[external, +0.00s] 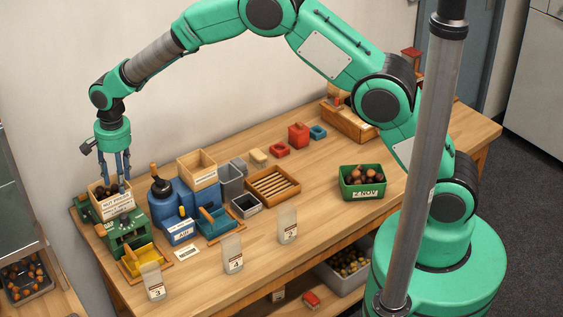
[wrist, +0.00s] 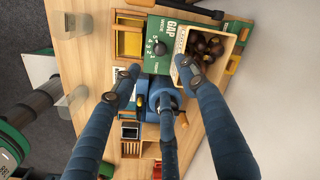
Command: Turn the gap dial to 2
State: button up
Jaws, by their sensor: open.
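The gap dial is on a green machine (external: 122,237), at the table's left end. In the wrist view the green panel (wrist: 167,65) carries the word GAP and a column of numbers beside a dark round knob (wrist: 160,48). I cannot tell which number the knob points to. My gripper (external: 116,178) is open and empty, its blue fingers pointing down above the machine's wooden hopper (external: 111,212). In the wrist view its fingertips (wrist: 158,82) are spread apart, below the knob in the picture, with nothing between them. In the external view the dial is not clearly visible.
Chestnuts (wrist: 206,45) fill the hopper close beside the knob. A blue machine (external: 178,205) stands right of the green one, and a yellow tray (external: 140,261) is in front. Clear numbered cups (external: 233,252) line the front.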

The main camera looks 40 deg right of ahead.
aim_at(123, 215)
jog(key=shift+f, duration=0.1)
jog(key=f, duration=0.4)
jog(key=f+p, duration=0.1)
jog(key=f, duration=0.4)
jog(key=a+f, duration=0.1)
jog(key=f, duration=0.3)
jog(key=shift+w+f, duration=0.25)
jog(key=shift+w, duration=0.15)
grip_shut()
